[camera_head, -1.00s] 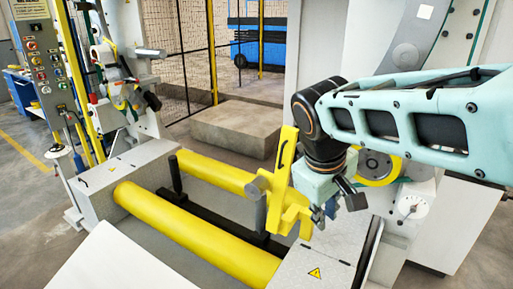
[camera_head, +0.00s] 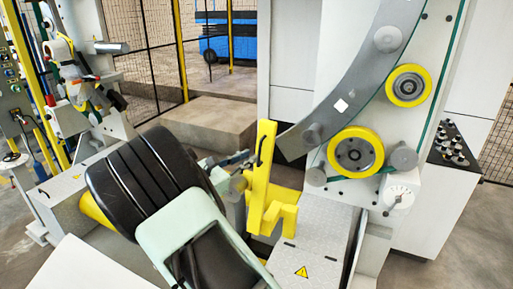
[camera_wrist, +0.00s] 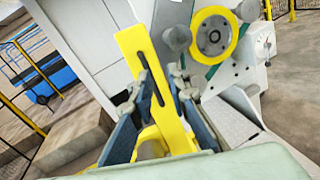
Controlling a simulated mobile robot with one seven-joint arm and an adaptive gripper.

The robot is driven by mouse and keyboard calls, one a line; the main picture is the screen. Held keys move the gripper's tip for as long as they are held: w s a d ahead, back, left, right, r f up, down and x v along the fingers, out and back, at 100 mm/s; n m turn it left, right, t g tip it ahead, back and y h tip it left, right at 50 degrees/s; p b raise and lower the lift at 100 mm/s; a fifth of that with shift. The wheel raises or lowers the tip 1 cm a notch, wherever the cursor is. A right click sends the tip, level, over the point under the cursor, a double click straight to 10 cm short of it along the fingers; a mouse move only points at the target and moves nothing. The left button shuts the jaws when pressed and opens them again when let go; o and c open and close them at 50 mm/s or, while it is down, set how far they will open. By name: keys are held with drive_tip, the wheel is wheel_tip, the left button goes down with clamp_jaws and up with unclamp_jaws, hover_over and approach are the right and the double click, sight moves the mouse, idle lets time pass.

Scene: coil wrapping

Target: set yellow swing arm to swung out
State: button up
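The yellow swing arm (camera_head: 261,182) stands nearly upright beside the rollers, with a dark slot handle near its top and a stepped yellow block at its lower right. In the wrist view the yellow swing arm (camera_wrist: 137,48) rises between and beyond my fingers. My gripper (camera_head: 240,163) is at the left side of the swing arm in the head view. In the wrist view my gripper (camera_wrist: 157,92) looks open, its two fingers on either side of the yellow bar with some gap. Contact cannot be told.
A grey machine column with yellow-rimmed wheels (camera_head: 355,152) and a curved grey plate (camera_head: 368,73) stands close on the right. A grey plate with a warning triangle (camera_head: 302,271) lies below. A concrete block (camera_head: 205,127) and mesh fence are behind.

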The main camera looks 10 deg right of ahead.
sight(260, 147)
drive_tip(key=shift+n+t, duration=0.6)
drive_tip(key=shift+n, duration=0.2)
drive_tip(key=w+d, duration=0.2)
drive_tip(key=w, duration=0.1)
drive_tip(key=w+d+f+p, duration=0.1)
drive_tip(key=w+d, duration=0.1)
drive_tip(key=w, duration=0.1)
drive_tip(key=w+d, duration=0.1)
drive_tip(key=w, duration=0.2)
drive_tip(key=shift+d+f, duration=0.35)
drive_tip(key=shift+d, duration=0.05)
clamp_jaws()
